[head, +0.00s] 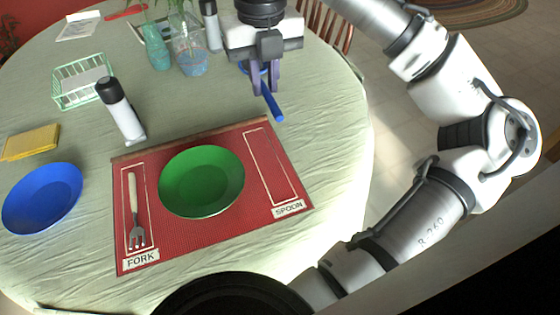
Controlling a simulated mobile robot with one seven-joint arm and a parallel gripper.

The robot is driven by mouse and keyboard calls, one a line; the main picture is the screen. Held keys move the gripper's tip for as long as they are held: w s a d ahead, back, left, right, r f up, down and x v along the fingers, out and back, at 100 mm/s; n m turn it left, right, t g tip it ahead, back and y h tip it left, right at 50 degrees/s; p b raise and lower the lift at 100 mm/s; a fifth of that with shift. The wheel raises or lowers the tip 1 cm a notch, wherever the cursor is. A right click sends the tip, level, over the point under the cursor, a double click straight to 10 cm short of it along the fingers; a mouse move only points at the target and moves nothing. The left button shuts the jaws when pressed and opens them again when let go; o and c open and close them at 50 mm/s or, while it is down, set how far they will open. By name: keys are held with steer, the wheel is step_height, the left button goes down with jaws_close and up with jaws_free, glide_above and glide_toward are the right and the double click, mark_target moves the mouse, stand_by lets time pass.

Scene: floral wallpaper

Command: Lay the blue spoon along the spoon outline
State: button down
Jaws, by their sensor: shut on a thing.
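My gripper (264,84) is shut on the blue spoon (271,103), above the table beyond the far right corner of the red placemat (207,222). The spoon's handle points down toward the mat; its bowl end is partly hidden between my fingers. The spoon outline (272,167) is a pale rectangle on the right side of the mat, with a "SPOON" label (288,209) at its near end. The outline is empty. A green plate (201,181) lies in the middle of the mat. A fork (135,208) lies inside the left outline, above the "FORK" label (141,259).
A blue plate (42,198) and yellow cloth (31,142) lie at left. A black-topped white bottle (121,110) stands behind the mat. A green basket (82,83) and glass vases (190,55) stand farther back. The tablecloth right of the mat is clear.

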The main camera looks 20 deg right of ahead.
mark_target(269, 165)
steer(key=shift+s+f, duration=0.1)
steer(key=shift+f, duration=0.05)
step_height(269, 165, down, 20)
steer(key=shift+r+b, duration=0.2)
steer(key=shift+b, duration=0.65)
steer(key=c, duration=1.4)
jaws_free()
steer(key=shift+f, duration=0.15)
step_height(269, 165, up, 12)
steer(key=shift+r+p, duration=0.2)
steer(key=shift+p, duration=0.25)
